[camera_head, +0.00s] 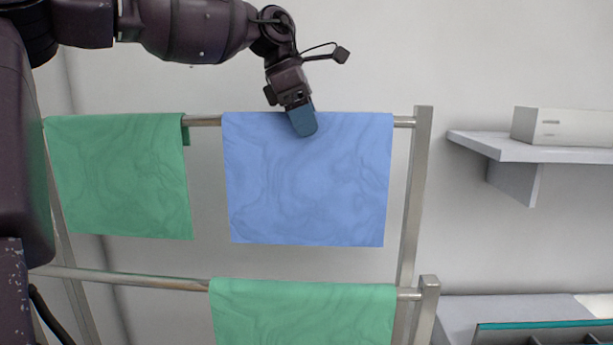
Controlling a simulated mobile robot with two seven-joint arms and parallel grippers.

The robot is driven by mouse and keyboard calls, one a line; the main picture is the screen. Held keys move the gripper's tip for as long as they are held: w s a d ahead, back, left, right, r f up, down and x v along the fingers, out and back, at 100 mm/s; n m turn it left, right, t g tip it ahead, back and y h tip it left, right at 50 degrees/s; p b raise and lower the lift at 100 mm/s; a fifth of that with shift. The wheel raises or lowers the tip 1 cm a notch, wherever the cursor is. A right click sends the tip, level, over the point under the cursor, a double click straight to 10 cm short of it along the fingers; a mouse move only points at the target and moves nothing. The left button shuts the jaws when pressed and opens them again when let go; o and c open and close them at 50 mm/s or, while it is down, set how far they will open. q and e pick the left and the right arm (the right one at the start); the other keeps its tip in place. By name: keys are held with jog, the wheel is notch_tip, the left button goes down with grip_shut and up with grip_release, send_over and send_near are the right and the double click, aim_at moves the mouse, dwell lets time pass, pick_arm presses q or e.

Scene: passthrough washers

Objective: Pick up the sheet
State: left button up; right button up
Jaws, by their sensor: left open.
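A blue sheet (308,190) hangs over the upper bar of a metal rack in the middle of the view. Two green sheets also hang there: one on the upper bar at the left (120,175) and one on the lower bar (300,312). My left gripper (302,120) is at the top edge of the blue sheet, a little right of its middle, pointing down. It is open. Its blue fingertip overlaps the sheet in the picture; I cannot tell whether it touches the cloth. The second finger is hidden. My right gripper is not in view.
The metal rack (412,200) has an upright post right of the blue sheet. A grey wall shelf (535,150) at the right carries a white box (562,127). A grey surface (520,308) with a teal-edged dark item stands at the lower right. The bare wall is behind.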

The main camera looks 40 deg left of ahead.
pick_arm(q)
jog(key=c, duration=1.2)
jog(key=shift+c, duration=0.2)
